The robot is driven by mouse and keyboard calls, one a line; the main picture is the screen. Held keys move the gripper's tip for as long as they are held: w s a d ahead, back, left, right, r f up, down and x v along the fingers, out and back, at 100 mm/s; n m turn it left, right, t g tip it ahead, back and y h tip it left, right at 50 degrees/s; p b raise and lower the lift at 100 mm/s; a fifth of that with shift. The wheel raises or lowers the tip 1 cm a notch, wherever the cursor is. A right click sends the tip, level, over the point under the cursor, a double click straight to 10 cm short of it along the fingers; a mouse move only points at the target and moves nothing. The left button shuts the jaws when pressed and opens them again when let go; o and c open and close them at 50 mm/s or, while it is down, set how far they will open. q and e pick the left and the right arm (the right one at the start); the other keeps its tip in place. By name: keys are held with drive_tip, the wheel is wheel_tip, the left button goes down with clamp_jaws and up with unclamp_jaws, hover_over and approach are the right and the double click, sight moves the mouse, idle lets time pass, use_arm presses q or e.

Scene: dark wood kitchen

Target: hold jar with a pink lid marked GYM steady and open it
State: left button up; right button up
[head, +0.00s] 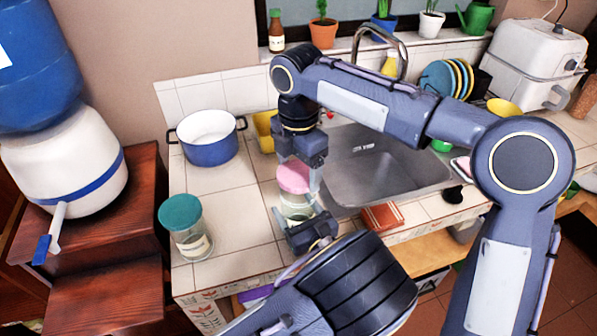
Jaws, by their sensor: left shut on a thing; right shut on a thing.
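The jar (294,205) with a pink lid (293,178) stands upright on the tiled counter, left of the sink. My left gripper (297,218) is low at the jar and shut on its body. My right gripper (300,168) comes from above and is shut on the pink lid. The lid sits on the jar. Any GYM marking is too small or hidden to read. Part of the jar is hidden behind my grippers.
A second jar with a teal lid (185,225) stands at the counter's left front. A blue and white pot (208,138) is behind it. The sink (385,175) is to the right. A reddish-brown book-like object (381,217) lies near the counter edge. Counter tiles left of the jar are clear.

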drive_tip(key=shift+r, duration=1.15)
use_arm(q)
drive_tip(key=o, duration=2)
drive_tip(key=shift+c, duration=0.2)
use_arm(e)
drive_tip(key=shift+f, duration=0.1)
